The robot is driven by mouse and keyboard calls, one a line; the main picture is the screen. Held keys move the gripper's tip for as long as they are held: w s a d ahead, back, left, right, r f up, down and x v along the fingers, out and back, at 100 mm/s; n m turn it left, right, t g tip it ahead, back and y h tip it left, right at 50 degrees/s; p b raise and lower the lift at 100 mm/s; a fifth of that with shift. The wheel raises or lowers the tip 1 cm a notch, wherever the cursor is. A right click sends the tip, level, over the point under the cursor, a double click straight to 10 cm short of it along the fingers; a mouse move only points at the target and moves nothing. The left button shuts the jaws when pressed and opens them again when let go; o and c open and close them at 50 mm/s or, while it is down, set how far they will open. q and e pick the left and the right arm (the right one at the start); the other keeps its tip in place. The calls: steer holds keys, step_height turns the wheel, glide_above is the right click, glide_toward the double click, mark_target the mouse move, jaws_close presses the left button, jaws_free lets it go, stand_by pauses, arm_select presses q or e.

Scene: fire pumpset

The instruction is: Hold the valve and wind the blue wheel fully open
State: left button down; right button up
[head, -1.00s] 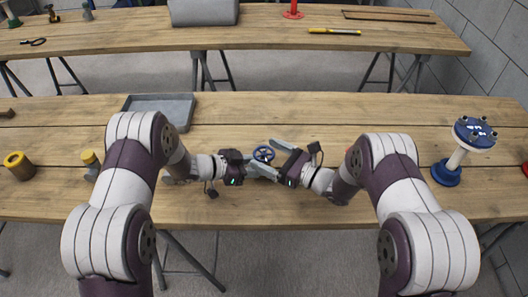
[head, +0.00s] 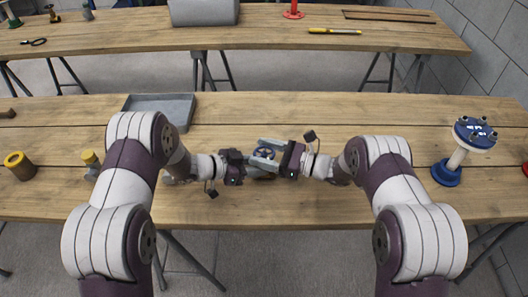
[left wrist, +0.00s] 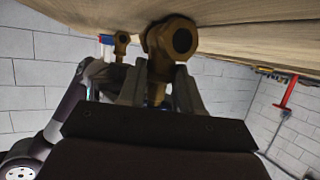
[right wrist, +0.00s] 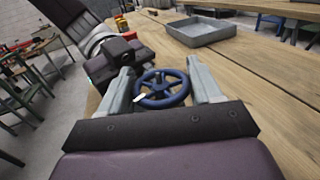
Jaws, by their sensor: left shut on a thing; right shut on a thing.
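The valve (left wrist: 168,50) shows as a brass body with a hexagonal end in the left wrist view. My left gripper (head: 250,172) is shut on the valve's body, with one finger on each side of it. The valve's blue wheel (right wrist: 162,88) is spoked and lies between the two fingers of my right gripper (right wrist: 163,84). The right gripper is shut on the wheel across its rim. In the head view the wheel (head: 263,154) is partly covered by the right fingers, and most of the valve body is hidden by the grippers.
A grey tray (head: 160,106) stands behind my left arm. A blue-topped stand (head: 458,150) is at the right. The bench (head: 330,115) is clear behind the grippers. A second bench (head: 270,40) stands farther back.

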steer(key=o, duration=1)
steer(key=v, duration=1.2)
